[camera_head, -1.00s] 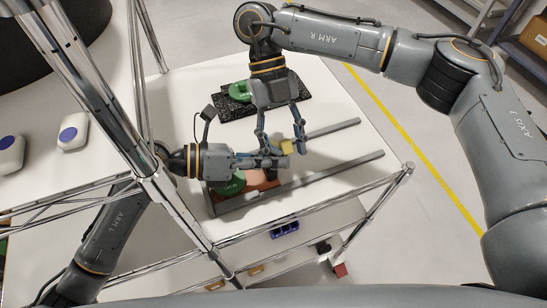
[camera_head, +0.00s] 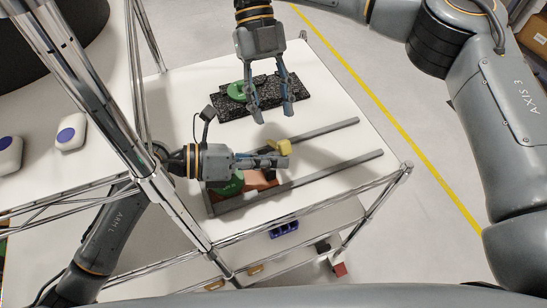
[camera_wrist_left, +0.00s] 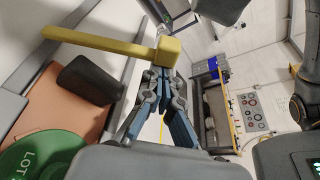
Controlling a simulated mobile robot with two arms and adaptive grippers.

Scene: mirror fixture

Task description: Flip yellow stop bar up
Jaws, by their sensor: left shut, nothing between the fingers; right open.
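The yellow stop bar (camera_head: 283,147) is on the fixture, at the grey rail (camera_head: 325,131) farther from me. In the left wrist view the bar (camera_wrist_left: 100,44) is a long yellow strip with a thick block at its right end. I cannot tell its exact tilt. My left gripper (camera_head: 284,162) is shut and empty, just below the bar in the head view. In the left wrist view its fingertips (camera_wrist_left: 158,78) are close by the block; contact is unclear. My right gripper (camera_head: 272,114) is open and empty, above the bar in the picture and apart from it.
A green disc (camera_head: 230,183) and a copper-coloured block (camera_head: 262,178) sit between the rails, partly behind my left gripper. A black textured pad (camera_head: 230,108) with another green part lies at the back. Chrome shelf posts (camera_head: 150,185) stand close to my left arm.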

